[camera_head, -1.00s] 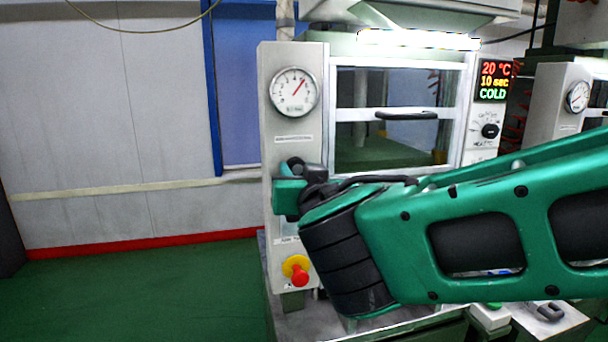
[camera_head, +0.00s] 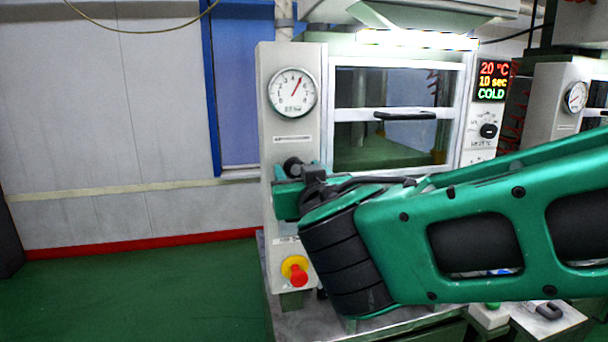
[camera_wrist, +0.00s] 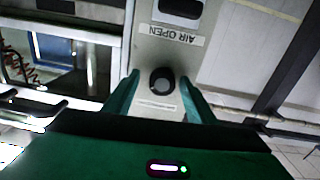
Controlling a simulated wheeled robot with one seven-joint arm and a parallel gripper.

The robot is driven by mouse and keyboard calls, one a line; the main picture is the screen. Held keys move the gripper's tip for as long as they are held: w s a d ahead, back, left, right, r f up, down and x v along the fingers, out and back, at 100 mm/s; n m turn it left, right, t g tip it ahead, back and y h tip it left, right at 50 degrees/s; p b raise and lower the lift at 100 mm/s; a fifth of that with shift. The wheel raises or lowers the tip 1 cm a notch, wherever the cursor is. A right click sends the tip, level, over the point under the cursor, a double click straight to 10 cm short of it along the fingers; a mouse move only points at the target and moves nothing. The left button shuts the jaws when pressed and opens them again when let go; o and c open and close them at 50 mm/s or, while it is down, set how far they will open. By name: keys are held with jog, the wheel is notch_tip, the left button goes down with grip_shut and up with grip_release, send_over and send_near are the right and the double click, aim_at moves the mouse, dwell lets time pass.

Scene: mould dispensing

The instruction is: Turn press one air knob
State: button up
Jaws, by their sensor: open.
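A black round air knob (camera_head: 293,166) is on the pale left panel of the press (camera_head: 268,135), below the gauge. In the wrist view the knob (camera_wrist: 162,80) sits between my two green fingertips, with a gap on each side. My gripper (camera_head: 287,188) is open at the panel, just below the knob in the head view. It also shows in the wrist view (camera_wrist: 158,82). An upside-down "AIR OPEN" label (camera_wrist: 174,35) is on the panel. My gripper and wrist hide part of the panel below the knob.
A pressure gauge (camera_head: 292,93) is above the knob. A red emergency button (camera_head: 298,276) on a yellow base is below it. A window with a black handle (camera_head: 405,116) and a "20 °C, 10 sec, COLD" display (camera_head: 492,80) are to the right. The green floor (camera_head: 140,290) at left is clear.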

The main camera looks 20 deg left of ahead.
jog(key=v, duration=1)
jog(key=shift+s+d, duration=0.2)
jog(key=shift+s, duration=0.05)
jog(key=shift+d+f, duration=0.1)
